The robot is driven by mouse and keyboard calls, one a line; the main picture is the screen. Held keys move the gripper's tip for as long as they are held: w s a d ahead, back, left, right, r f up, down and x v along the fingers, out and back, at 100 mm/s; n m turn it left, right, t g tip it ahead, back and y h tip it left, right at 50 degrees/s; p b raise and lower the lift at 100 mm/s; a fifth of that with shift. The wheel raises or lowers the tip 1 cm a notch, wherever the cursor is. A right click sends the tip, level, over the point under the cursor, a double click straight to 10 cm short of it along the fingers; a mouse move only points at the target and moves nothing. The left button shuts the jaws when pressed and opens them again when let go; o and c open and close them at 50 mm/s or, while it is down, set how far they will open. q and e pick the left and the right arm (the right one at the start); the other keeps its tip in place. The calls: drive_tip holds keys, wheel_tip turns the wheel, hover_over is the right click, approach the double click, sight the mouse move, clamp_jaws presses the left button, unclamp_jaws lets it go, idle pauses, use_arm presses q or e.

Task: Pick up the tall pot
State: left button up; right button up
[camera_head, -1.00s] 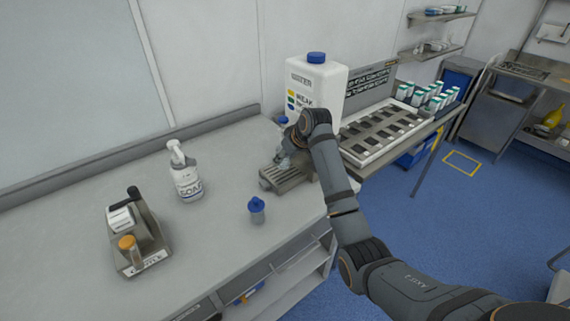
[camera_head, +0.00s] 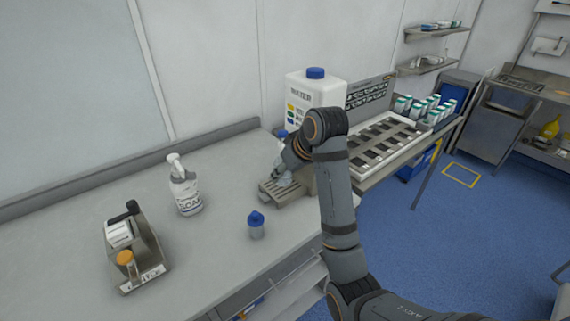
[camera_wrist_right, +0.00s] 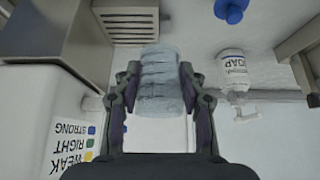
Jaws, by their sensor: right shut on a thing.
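The tall pot (camera_wrist_right: 160,82) is a translucent, ridged, pale grey-blue cylinder in the middle of the right wrist view. My right gripper (camera_wrist_right: 160,88) is shut on its sides, one finger on each side. In the head view, my right gripper (camera_head: 284,178) is at the slotted metal rack (camera_head: 284,191), beside the white water container (camera_head: 312,90). The pot is small and mostly hidden by the gripper there, so I cannot tell whether it touches the rack. My left gripper is not in view.
A small blue-lidded pot (camera_head: 256,226) stands near the counter's front edge. A soap bottle (camera_head: 186,194) and a label dispenser (camera_head: 130,240) stand to the left. A slotted tray (camera_head: 385,142) lies right of the rack. The counter (camera_head: 75,210) is clear at left.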

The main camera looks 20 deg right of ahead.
sight(282, 180)
drive_tip(key=shift+s+a+r+p, duration=0.2)
drive_tip(key=shift+s+r+p, duration=0.2)
drive_tip(key=shift+s+p, duration=0.3)
drive_tip(key=shift+s+a+r+p, duration=0.2)
drive_tip(key=shift+s+r+p, duration=0.15)
drive_tip(key=shift+s+p, duration=0.3)
drive_tip(key=shift+s+d, duration=0.1)
drive_tip(key=shift+s, duration=0.05)
